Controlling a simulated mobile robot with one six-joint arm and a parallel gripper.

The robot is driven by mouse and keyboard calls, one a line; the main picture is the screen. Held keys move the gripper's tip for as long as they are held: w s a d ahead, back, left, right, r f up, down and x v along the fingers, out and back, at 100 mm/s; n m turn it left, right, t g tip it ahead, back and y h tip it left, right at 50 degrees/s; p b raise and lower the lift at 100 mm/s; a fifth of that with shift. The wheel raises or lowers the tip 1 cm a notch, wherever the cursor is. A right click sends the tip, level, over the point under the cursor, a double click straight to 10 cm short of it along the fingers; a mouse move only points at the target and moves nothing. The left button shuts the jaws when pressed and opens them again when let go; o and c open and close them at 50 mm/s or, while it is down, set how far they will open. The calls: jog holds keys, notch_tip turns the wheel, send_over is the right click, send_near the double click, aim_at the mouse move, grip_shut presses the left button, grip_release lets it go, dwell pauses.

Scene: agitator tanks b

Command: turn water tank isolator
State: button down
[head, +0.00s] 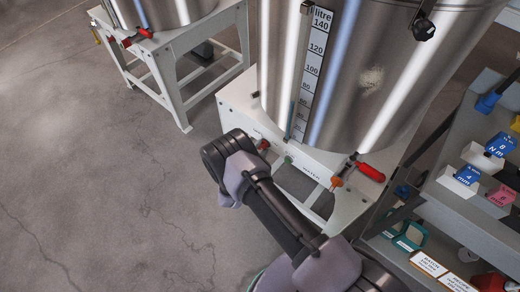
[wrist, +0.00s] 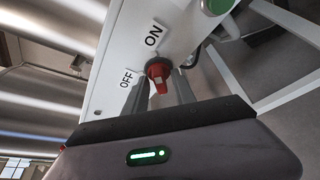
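The red isolator knob (wrist: 158,75) sits on the white panel (wrist: 115,60) of the tank stand. The ON label is above it and the OFF label to its left in the wrist view. I cannot tell exactly which label the knob points to. My gripper (wrist: 161,84) is open, its two grey fingers on either side of the knob, with gaps between them and it. Whether the fingertips reach past the knob's face is unclear. In the head view, the red knob (head: 263,144) shows just beyond my wrist, under the steel tank (head: 345,80); my fingers are hidden there.
A green button (head: 288,160) and a WATER label are right of the knob. A red-handled valve (head: 370,172) projects farther right. A grey tool trolley (head: 450,205) stands at the right. A second tank stand (head: 165,70) is at the back left. The floor at left is clear.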

jog(key=shift+n, duration=0.3)
jog(key=n+g+h, duration=0.1)
jog(key=n, duration=0.1)
jog(key=shift+w+a+r+n+g, duration=0.1)
jog(key=shift+n+g, duration=0.2)
jog(key=shift+g, duration=0.1)
jog(key=n+g+h, duration=0.1)
jog(key=n, duration=0.2)
jog(key=shift+a+h, duration=0.1)
jog(key=shift+h, duration=0.2)
jog(key=shift+w+a+n+g+h, duration=0.1)
jog(key=shift+n+g+h, duration=0.5)
jog(key=shift+n+h, duration=0.65)
jog(key=shift+w+a+n+g+h, duration=0.1)
jog(key=shift+n+g+h, duration=0.55)
jog(key=shift+n, duration=1.1)
jog(key=c, duration=1.4)
grip_release()
